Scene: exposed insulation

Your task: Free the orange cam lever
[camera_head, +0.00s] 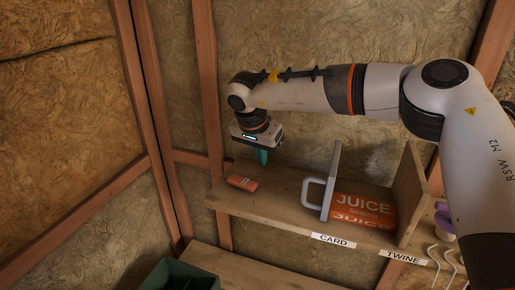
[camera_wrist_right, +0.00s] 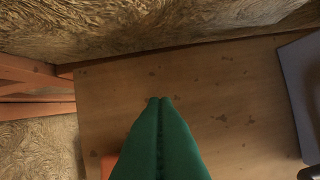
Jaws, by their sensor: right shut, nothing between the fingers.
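A small orange piece (camera_head: 242,183), the likely cam lever, lies flat at the left end of the wooden shelf (camera_head: 283,201). Its orange edge also shows low in the right wrist view (camera_wrist_right: 107,165), partly hidden by my fingers. My right gripper (camera_head: 262,158) points down over the shelf, behind and to the right of the orange piece, apart from it. Its green fingers (camera_wrist_right: 160,100) are closed together and empty. A grey panel with a handle (camera_head: 316,194) stands upright on the shelf, against an orange juice carton (camera_head: 362,210). My left gripper is out of view.
A wooden divider (camera_head: 408,190) stands right of the carton. Labels reading CARD (camera_head: 333,240) and TWINE (camera_head: 403,257) are on the shelf edge. A purple item (camera_head: 445,218) sits at the right. A dark green bin (camera_head: 180,277) is below left. The shelf between orange piece and panel is clear.

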